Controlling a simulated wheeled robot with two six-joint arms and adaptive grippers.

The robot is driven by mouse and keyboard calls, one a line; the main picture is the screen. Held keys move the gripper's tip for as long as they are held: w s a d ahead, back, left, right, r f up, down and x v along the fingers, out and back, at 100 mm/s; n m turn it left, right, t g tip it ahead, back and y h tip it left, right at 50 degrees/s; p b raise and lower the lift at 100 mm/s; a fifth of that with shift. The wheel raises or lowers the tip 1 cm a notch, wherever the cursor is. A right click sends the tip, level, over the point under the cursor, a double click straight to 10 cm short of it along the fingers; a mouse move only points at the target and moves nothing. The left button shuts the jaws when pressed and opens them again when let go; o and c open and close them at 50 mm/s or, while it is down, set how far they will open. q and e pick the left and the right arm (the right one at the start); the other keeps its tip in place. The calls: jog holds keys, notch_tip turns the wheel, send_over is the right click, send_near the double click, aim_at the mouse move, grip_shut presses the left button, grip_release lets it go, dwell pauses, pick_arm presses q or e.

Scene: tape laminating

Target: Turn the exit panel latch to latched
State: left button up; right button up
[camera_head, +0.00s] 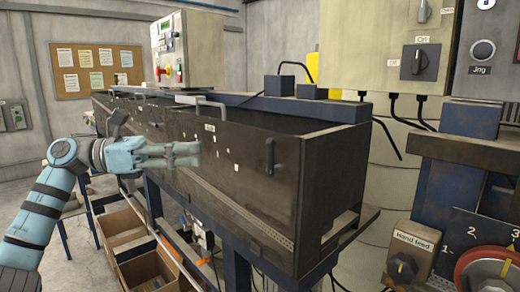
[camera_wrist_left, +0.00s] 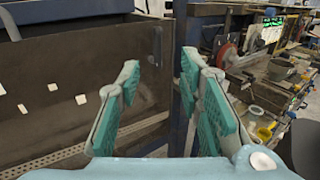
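The dark brown exit panel (camera_head: 235,165) forms the near side of a long trough-like machine. A dark upright handle (camera_head: 270,157), which looks like the latch, is fixed near the panel's right end. It also shows in the left wrist view (camera_wrist_left: 157,45), beyond the fingers. My left gripper (camera_head: 198,149) is in front of the panel, to the left of the handle and apart from it. In the left wrist view its green-padded fingers (camera_wrist_left: 160,75) stand apart with nothing between them. My right gripper is in neither view.
A control box (camera_head: 188,50) stands on the machine. Grey switch cabinets (camera_head: 385,45) are at the back right. A hand feed unit (camera_head: 410,250) with a red wheel (camera_head: 487,268) is at the lower right. Cardboard boxes (camera_head: 150,270) sit below the machine.

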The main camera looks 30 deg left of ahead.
pick_arm(q)
jog(key=p+x, duration=0.2)
jog(key=x, duration=0.2)
jog(key=p+x, duration=0.2)
jog(key=x, duration=0.3)
jog(key=p+x, duration=0.1)
jog(key=x, duration=0.4)
jog(key=shift+w+f+p, duration=0.3)
jog(key=shift+w+p, duration=0.05)
jog(key=shift+p, duration=0.05)
grip_shut()
